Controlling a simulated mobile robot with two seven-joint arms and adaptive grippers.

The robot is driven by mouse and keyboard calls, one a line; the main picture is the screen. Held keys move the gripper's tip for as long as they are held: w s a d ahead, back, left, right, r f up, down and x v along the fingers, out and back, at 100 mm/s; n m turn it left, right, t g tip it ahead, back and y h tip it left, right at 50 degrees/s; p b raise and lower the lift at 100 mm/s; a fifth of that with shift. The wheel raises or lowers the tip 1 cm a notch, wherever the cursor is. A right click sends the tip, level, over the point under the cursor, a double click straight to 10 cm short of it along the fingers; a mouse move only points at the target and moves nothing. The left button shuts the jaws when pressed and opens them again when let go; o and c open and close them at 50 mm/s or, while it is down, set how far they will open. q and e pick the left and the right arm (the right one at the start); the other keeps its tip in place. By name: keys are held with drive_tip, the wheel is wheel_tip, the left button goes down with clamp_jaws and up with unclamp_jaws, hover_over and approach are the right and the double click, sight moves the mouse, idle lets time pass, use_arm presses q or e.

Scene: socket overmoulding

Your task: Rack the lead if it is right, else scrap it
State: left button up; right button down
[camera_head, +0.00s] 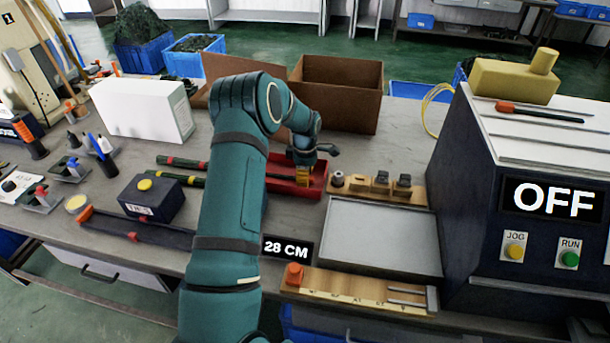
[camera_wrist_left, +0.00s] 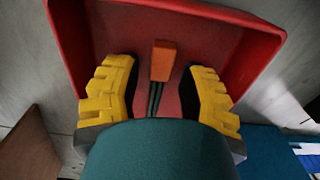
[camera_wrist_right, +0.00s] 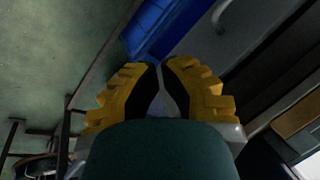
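My left gripper (camera_head: 305,174) reaches down into the red tray (camera_head: 322,181) on the bench. In the left wrist view its yellow fingers (camera_wrist_left: 160,90) stand apart over the red tray (camera_wrist_left: 258,22). Between them a lead lies in the tray, with an orange end (camera_wrist_left: 164,60) and thin dark cables (camera_wrist_left: 155,98) that run under the gripper; the rest is hidden. The fingers look clear of the lead. In the head view the arm hides much of the tray. My right gripper (camera_wrist_right: 163,68) shows only in its wrist view, fingertips nearly together, nothing between them.
A wooden gauge board (camera_head: 350,290) lies at the front edge, below a "28 CM" sign (camera_head: 287,248). A grey plate (camera_head: 380,240) and a wooden fixture block (camera_head: 380,187) lie beside a machine (camera_head: 480,190) reading OFF. An open cardboard box (camera_head: 340,95) stands behind the tray.

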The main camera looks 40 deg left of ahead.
idle(0.3)
use_arm(q)
wheel_tip(320, 180, up, 12)
idle(0.5)
